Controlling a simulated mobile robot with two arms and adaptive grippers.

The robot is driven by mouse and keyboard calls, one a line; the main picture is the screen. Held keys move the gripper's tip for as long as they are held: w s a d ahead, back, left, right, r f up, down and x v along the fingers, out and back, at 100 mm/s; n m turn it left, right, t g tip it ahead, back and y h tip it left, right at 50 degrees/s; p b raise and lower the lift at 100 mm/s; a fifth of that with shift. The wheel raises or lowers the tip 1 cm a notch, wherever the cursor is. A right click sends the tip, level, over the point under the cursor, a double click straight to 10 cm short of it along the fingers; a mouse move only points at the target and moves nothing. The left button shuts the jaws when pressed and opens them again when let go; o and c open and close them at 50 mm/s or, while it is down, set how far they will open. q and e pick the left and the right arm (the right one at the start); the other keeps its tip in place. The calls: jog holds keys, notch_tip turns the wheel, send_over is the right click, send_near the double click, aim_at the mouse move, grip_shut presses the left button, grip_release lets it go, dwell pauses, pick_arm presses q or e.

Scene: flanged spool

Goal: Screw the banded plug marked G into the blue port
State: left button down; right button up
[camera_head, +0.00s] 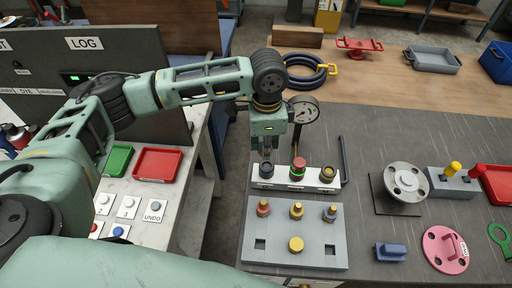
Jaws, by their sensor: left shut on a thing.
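My left gripper (267,147) points down over the left end of the white port block (315,184). It is shut on a plug, mostly hidden between the fingers, so I cannot read a letter on it. The dark blue port (267,168) is directly below the fingertips; I cannot tell if the plug touches it. My right gripper is not in view.
A pressure gauge (304,110) stands just behind the gripper. A dark bent bar (344,160) is right of the block. A flanged spool (405,180), a pink flange (444,248) and a blue block (390,252) lie further right. Bare grey bench lies between.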

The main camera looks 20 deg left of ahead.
pick_arm(q)
jog(key=shift+w+d+f+m+p, duration=0.1)
jog(key=shift+w+m+p, duration=0.2)
jog(key=shift+w+m, duration=0.5)
notch_tip(320, 180, down, 4)
jog(key=b, duration=0.5)
jog(key=shift+s+r+m, duration=0.15)
jog(key=shift+r+m, duration=0.1)
jog(key=shift+m, duration=0.05)
jog(key=shift+f, duration=0.2)
jog(key=shift+p, duration=0.5)
jog(key=shift+p, duration=0.35)
jog(key=shift+s, duration=0.1)
jog(key=shift+f, duration=0.5)
